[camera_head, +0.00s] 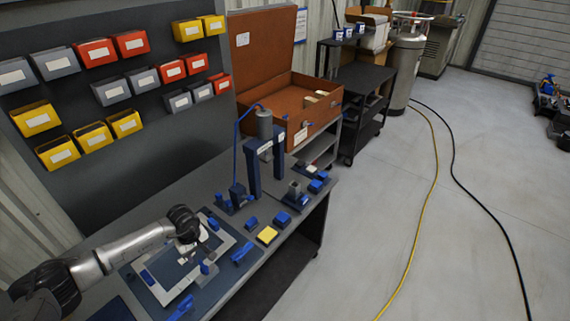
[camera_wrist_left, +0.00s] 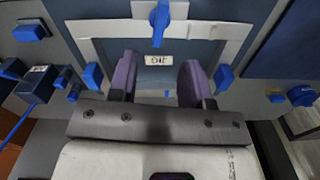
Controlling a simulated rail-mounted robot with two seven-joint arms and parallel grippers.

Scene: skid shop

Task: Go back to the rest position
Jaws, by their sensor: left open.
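My left arm (camera_head: 110,254) comes in from the left in the head view. My left gripper (camera_head: 201,251) is above a light square frame (camera_head: 165,299) on the grey bench. In the left wrist view my left gripper (camera_wrist_left: 158,80) shows two purple-tinted fingers spread apart, with nothing between them. Below them the frame (camera_wrist_left: 232,38) lies on a dark blue mat, with a small white label and blue clamps around it. My right gripper is not in view.
A blue press-like stand (camera_head: 252,150) and several small blue parts sit on the bench. A brown open case (camera_head: 310,110) stands behind. Coloured bins hang on the wall panel (camera_head: 190,130). The floor at right is open, with a yellow hose (camera_head: 431,190) and a black one.

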